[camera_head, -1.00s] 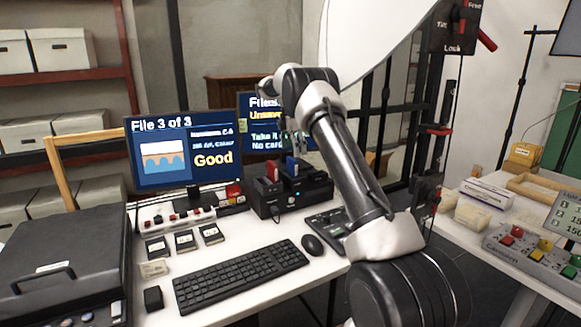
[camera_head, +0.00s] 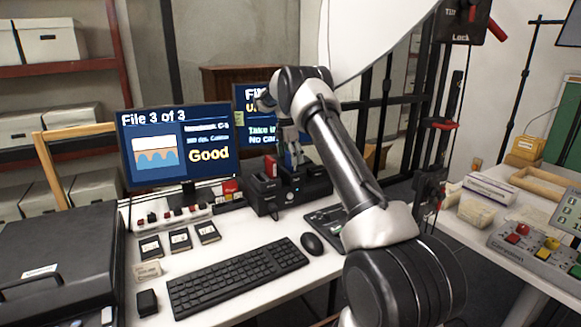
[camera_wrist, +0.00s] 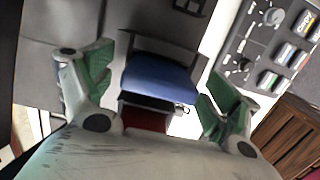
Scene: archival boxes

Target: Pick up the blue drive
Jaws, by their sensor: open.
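The blue drive (camera_head: 292,158) stands upright in a slot of the black dock (camera_head: 310,187) on the desk. In the wrist view its blue top (camera_wrist: 160,82) lies between my fingers, with a gap on either side. My gripper (camera_head: 288,146) is open above the dock, pointing down, and partly hides the drive. In the wrist view its green-padded fingertips (camera_wrist: 150,85) stand apart with nothing held. A red drive (camera_head: 271,167) stands in the neighbouring slot to the left. It shows as a dark red patch in the wrist view (camera_wrist: 145,118).
Two monitors stand behind, the left one (camera_head: 178,148) close to the dock. A keyboard (camera_head: 238,273), a mouse (camera_head: 312,244) and several black cards (camera_head: 180,240) lie in front. A black case (camera_head: 60,265) fills the left of the desk. A second table (camera_head: 520,225) stands at right.

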